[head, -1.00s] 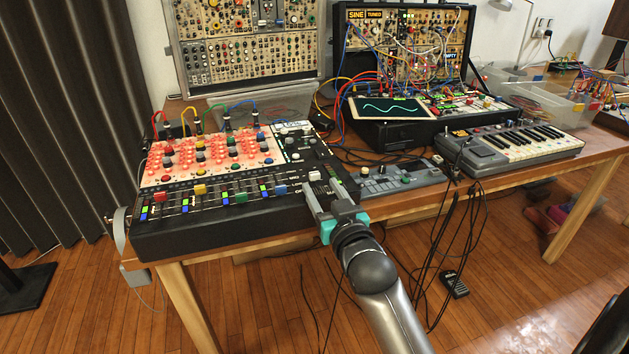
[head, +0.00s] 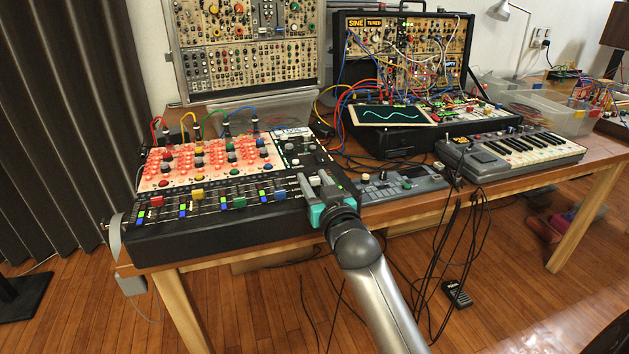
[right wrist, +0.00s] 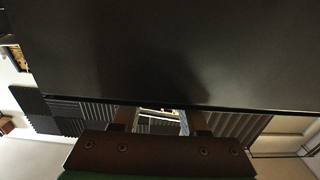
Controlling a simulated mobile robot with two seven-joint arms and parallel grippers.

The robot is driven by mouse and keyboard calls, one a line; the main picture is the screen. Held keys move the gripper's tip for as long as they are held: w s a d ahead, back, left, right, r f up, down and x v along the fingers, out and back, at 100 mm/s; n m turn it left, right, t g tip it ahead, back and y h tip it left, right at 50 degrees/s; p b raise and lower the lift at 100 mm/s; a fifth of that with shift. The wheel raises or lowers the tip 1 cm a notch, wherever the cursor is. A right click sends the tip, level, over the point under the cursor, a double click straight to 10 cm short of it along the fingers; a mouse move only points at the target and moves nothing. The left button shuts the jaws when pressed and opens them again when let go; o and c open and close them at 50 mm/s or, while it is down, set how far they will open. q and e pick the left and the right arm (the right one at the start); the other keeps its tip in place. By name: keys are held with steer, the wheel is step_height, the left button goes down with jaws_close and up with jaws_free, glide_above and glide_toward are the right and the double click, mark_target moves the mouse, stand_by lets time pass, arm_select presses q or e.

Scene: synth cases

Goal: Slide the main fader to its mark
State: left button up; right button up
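The mixer (head: 215,232) is a black slanted console at the front left of the table in the head view. A pale cap (head: 315,181), which looks like the main fader, shows at its right end. My right gripper (head: 315,178) is over that end, its two fingers apart on either side of the cap. I cannot tell whether they touch it. The fader's mark is too small or hidden to make out. In the right wrist view the fingers (right wrist: 160,120) stand apart below a large dark surface (right wrist: 150,50). My left gripper is not in view.
Colored faders (head: 198,194) and red-lit knobs fill the mixer's left part, with patch cables behind. A small grey device (head: 400,186) sits close to the right of my gripper, then a keyboard (head: 515,150). Loose black cables hang over the table's front edge.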

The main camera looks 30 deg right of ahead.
jaws_close()
stand_by(1.1)
